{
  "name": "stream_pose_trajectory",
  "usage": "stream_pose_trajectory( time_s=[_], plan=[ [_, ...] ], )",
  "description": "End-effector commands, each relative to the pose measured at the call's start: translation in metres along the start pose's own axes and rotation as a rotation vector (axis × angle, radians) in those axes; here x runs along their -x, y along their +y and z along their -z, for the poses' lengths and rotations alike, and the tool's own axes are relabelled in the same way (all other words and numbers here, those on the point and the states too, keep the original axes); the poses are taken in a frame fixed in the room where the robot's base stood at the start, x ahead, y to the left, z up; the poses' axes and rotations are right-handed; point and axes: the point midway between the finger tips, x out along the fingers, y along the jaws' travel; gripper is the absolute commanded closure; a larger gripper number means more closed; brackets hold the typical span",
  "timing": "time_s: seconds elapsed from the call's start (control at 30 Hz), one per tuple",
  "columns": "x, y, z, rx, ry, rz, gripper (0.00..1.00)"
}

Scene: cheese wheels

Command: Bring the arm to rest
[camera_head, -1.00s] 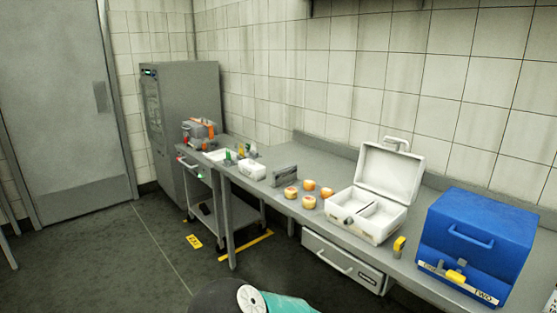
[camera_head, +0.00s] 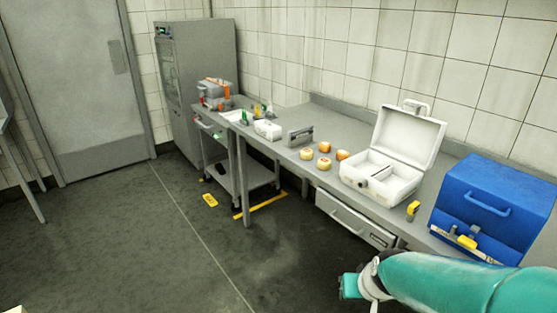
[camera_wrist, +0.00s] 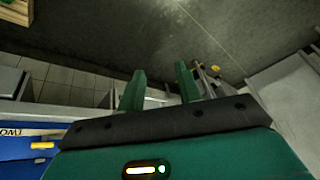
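My gripper (camera_wrist: 161,82) shows in the wrist view with its two green fingers apart. I see nothing held between them, only the distant floor and bench. In the head view my teal arm crosses the lower right corner, in front of the bench, and the gripper itself is not visible there. Several small orange-and-cream cheese wheels (camera_head: 323,164) stand on the grey bench (camera_head: 285,116), left of an open white case (camera_head: 383,188). My gripper is apart from all of them.
A blue box (camera_head: 490,205) marked TWO stands at the right of the bench. A small yellow object (camera_head: 413,210) lies beside the case. A grey cart (camera_head: 215,135) and tall grey cabinet (camera_head: 205,75) stand further left. Open floor (camera_head: 130,240) lies at left.

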Motion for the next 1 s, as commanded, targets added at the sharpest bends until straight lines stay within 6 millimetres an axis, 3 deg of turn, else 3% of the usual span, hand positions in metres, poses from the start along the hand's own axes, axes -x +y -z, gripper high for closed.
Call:
stream_pose_trajectory(
  time_s=[0.03, 0.3, 0.5, 0.67, 1.0],
  plan=[
    [0.02, -0.006, 0.002, 0.003, 0.017, 0.017, 0.65],
    [0.113, -0.027, -0.013, 0.036, 0.05, 0.015, 0.65],
    [0.162, -0.032, -0.035, 0.047, 0.068, -0.058, 0.65],
    [0.175, -0.032, -0.044, 0.048, 0.069, -0.09, 0.65],
    [0.176, -0.032, -0.044, 0.048, 0.068, -0.09, 0.65]
  ],
)
